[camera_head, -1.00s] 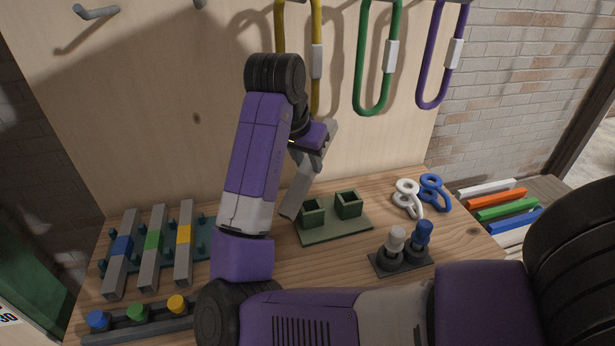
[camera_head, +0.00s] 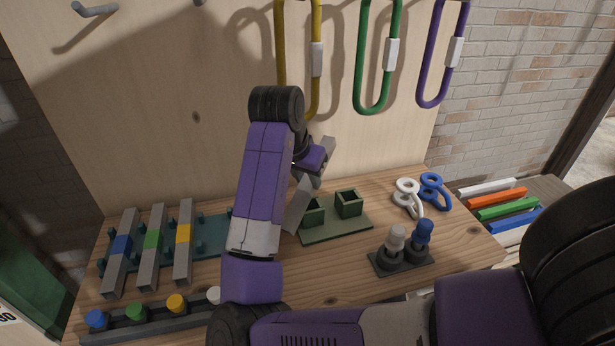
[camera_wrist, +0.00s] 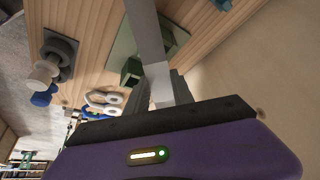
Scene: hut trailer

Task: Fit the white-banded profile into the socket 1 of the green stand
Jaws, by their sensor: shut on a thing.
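The green stand (camera_head: 352,229) lies on the wooden bench with two square upright sockets, a left one (camera_head: 316,211) and a right one (camera_head: 349,204). No number is readable on either. My gripper (camera_head: 310,178) is shut on the grey white-banded profile (camera_head: 297,210), which tilts with its lower end to the left. In the head view that end overlaps the left socket's left side; I cannot tell whether they touch. In the wrist view the profile (camera_wrist: 147,38) runs away from the jaws (camera_wrist: 168,92), with its white band (camera_wrist: 159,84) close to them. The stand (camera_wrist: 121,47) is behind it.
Left, a teal rack (camera_head: 211,232) holds profiles banded blue, green and yellow, behind a strip (camera_head: 150,318) of coloured knobs. Right are a dark base (camera_head: 400,262) with white and blue pegs, and white and blue rings (camera_head: 407,193). Coloured loops (camera_head: 372,95) hang behind.

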